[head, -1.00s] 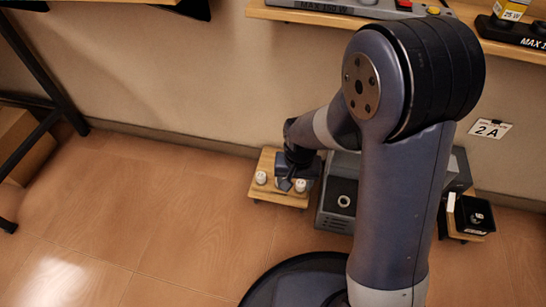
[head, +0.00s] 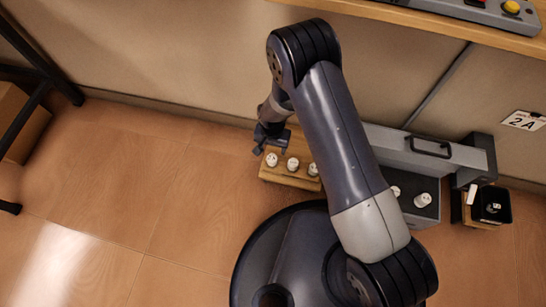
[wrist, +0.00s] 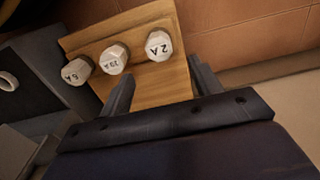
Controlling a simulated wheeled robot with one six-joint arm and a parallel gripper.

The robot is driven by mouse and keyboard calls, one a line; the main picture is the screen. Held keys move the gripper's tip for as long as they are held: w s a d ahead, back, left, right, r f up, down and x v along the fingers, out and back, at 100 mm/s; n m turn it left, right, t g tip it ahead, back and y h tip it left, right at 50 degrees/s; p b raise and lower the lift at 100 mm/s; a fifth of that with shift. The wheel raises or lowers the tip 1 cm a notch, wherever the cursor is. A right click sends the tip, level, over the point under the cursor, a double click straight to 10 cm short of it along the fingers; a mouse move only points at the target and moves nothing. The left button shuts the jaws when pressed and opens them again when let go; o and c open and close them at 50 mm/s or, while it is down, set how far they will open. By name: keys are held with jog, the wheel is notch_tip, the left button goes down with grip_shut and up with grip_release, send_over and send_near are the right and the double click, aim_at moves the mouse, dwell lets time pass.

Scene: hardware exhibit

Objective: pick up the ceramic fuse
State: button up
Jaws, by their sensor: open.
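Three white ceramic fuses stand in a row on a wooden block on the floor: left (head: 271,160), middle (head: 292,163) and right (head: 312,169). In the wrist view one fuse reads "2 A" (wrist: 158,45) and another "6 A" (wrist: 76,70). The middle one's label (wrist: 114,59) is hard to read. My gripper (head: 266,146) is open and empty near the left end of the wooden block (head: 289,181). In the wrist view its fingers (wrist: 160,68) point toward the block, with the "2 A" fuse just beyond the gap between their tips.
A grey box (head: 398,150) with a handle stands right of the block, with white fuses (head: 423,200) at its front. A black bin (head: 497,207) stands further right. A wall sign (head: 523,120) reads "2 A". A shelf edge (head: 450,24) overhangs above.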

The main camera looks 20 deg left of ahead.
aim_at(272, 158)
notch_tip(272, 158, down, 3)
jog(key=shift+f+b, duration=0.2)
jog(key=shift+b, duration=0.25)
jog(key=f+b, duration=0.1)
jog(key=f, duration=0.2)
jog(key=f+b, duration=0.1)
jog(key=f, duration=0.1)
jog(key=shift+s+b, duration=0.3)
jog(key=shift+r, duration=0.1)
jog(key=shift+c, duration=0.2)
jog(key=c, duration=1)
notch_tip(272, 158, up, 10)
jog(key=p, duration=0.4)
